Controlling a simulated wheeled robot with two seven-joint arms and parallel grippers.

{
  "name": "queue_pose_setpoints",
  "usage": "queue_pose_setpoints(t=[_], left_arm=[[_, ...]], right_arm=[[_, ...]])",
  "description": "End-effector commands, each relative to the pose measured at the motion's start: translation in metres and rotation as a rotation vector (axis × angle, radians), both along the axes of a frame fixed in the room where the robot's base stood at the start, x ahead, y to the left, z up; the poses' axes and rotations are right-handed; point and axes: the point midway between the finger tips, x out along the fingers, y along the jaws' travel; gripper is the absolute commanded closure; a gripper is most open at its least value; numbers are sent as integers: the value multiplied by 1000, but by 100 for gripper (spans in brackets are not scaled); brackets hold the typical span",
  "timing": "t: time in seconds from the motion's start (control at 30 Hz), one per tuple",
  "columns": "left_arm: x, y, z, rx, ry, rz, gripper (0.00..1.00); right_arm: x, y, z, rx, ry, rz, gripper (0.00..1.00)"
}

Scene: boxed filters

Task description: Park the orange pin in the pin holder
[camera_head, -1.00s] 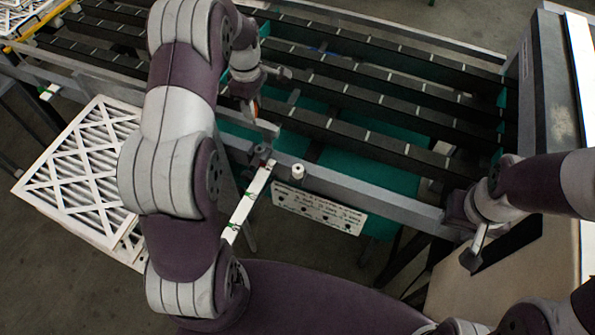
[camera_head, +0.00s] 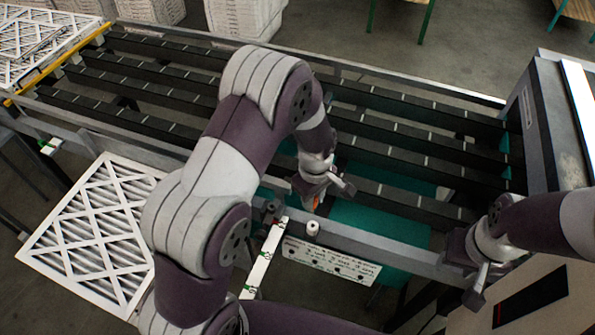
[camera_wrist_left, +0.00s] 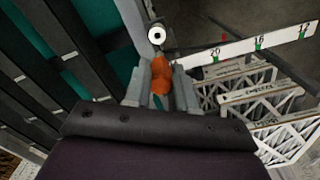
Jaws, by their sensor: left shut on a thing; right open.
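My left gripper (camera_head: 318,193) is shut on the orange pin (camera_wrist_left: 160,76), which also shows as a small orange patch in the head view (camera_head: 316,202). In the wrist view the pin sits between the two grey fingers. A white round holder (camera_head: 312,228) stands on the front rail, just in front of the left gripper. In the wrist view its dark central hole (camera_wrist_left: 155,35) shows just beyond the pin, and pin and holder look apart. My right gripper (camera_head: 475,288) is open and empty near the rail's right end.
A white panel with dark holes (camera_head: 330,259) hangs below the front rail (camera_head: 385,252). A white numbered bar (camera_head: 264,257) juts towards me beside the holder. Pleated filters (camera_head: 90,235) lie at left. Dark conveyor strips (camera_head: 420,165) run behind; a grey machine (camera_head: 555,120) stands right.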

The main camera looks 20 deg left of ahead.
Motion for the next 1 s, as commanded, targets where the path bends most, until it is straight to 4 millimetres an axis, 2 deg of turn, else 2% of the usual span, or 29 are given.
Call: queue_pose_setpoints(t=[0.47, 1.0], left_arm=[[5, 0, -2, 0, 0, -8, 100], [5, 0, -57, -1, -1, -8, 100]], right_arm=[[0, 0, 1, 0, 0, 0, 57], [0, 0, -40, 0, 1, 0, 57]])
